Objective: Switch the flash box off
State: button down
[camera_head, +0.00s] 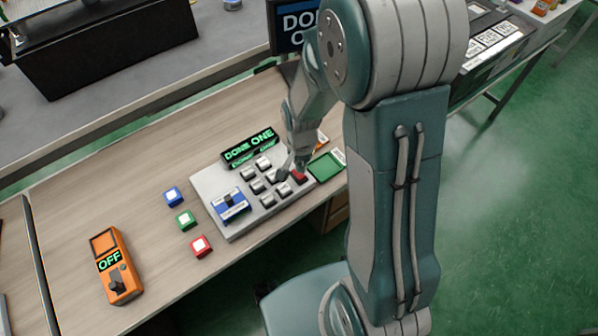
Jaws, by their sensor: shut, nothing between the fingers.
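No label in the head view names the flash box. An orange handheld box (116,266) lies at the table's left front, with green "OFF" text and a dark knob or lever at its lower end. A grey panel (237,222) sits right of it, with several metallic keys, a red key (299,178), a blue-and-white unit (231,205) and a display (250,148) reading "DONE ONE". My gripper (291,171) is shut and empty, pointing down at the panel's right side beside the red key. Contact cannot be told; my arm hides part of the area.
Blue (173,196), green (186,219) and red (201,246) square buttons stand left of the panel. A green pad (325,166) lies to its right. A dark sign (285,22) stands behind. Wooden table (110,190) is clear between the orange box and the buttons.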

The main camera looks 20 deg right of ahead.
aim_at(301, 176)
jog(key=shift+f, duration=1.4)
dwell(1.3)
jog(key=shift+r, duration=3.5)
jog(key=shift+r, duration=0.15)
jog(key=s+r+n+t, duration=0.2)
jog(key=s+r+n, duration=0.2)
jog(key=s+r, duration=0.3)
jog(key=s+r+n+t, duration=0.3)
jog(key=s+r, duration=0.4)
jog(key=r, duration=0.7)
jog(key=shift+n+t, duration=0.3)
jog(key=shift+n, duration=0.4)
